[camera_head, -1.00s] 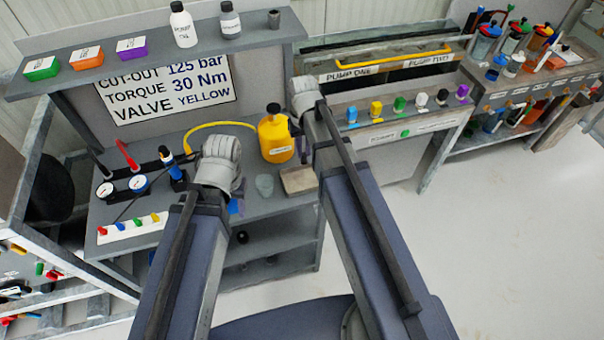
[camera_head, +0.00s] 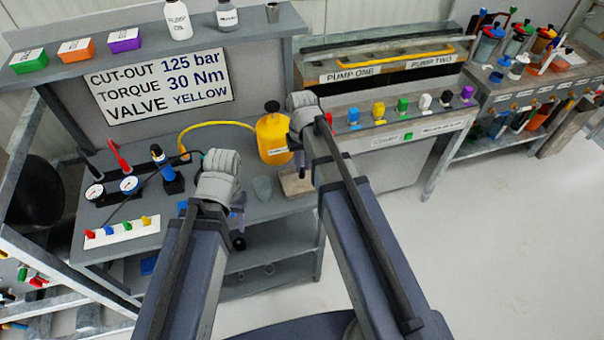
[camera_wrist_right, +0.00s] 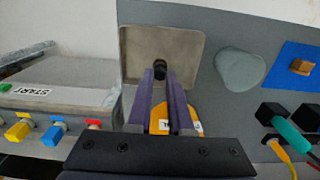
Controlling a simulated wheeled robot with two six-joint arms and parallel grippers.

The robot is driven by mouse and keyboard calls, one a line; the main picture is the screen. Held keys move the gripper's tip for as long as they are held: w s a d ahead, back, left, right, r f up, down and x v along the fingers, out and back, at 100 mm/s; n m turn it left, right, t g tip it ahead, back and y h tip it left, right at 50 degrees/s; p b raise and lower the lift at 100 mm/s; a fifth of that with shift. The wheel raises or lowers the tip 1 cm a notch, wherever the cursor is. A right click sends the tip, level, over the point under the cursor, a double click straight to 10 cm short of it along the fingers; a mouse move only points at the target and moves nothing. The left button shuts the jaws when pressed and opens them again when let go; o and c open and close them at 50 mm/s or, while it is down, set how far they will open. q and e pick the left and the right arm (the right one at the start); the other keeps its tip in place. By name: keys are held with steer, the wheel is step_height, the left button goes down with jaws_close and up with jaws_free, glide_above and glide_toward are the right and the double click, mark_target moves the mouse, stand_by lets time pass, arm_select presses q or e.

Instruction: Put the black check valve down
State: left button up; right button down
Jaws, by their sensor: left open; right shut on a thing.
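The black check valve (camera_wrist_right: 160,68) shows in the right wrist view as a small dark round piece between the purple fingertips of my right gripper (camera_wrist_right: 161,82). That gripper is shut on it, over or near a beige square plate (camera_wrist_right: 187,42). I cannot tell whether the valve touches the plate. In the head view, my right gripper (camera_head: 304,168) points down by the plate (camera_head: 294,187), right of the yellow jug (camera_head: 271,142); the valve cannot be made out there. My left gripper (camera_head: 240,212) is open at the bench's front edge, partly hidden by its wrist.
Gauges (camera_head: 129,184), a blue-black tool (camera_head: 163,165) and a white strip of coloured valves (camera_head: 122,231) lie further left. A rail of coloured valves (camera_head: 403,105) is to the right. The floor at right is clear.

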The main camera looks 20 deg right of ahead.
mark_target(302, 168)
step_height(302, 168, down, 4)
steer(key=b, duration=0.3)
steer(key=shift+r, duration=0.2)
steer(key=c, duration=0.8)
jaws_free()
steer(key=shift+c, duration=0.2)
steer(key=shift+r, duration=0.1)
step_height(302, 168, up, 12)
steer(key=p, duration=1.2)
steer(key=s+a+n+h, duration=0.1)
steer(key=s+a+n, duration=0.2)
steer(key=s+a, duration=0.7)
steer(key=s, duration=0.4)
steer(key=shift+s+a, duration=0.25)
steer(key=shift+s, duration=0.05)
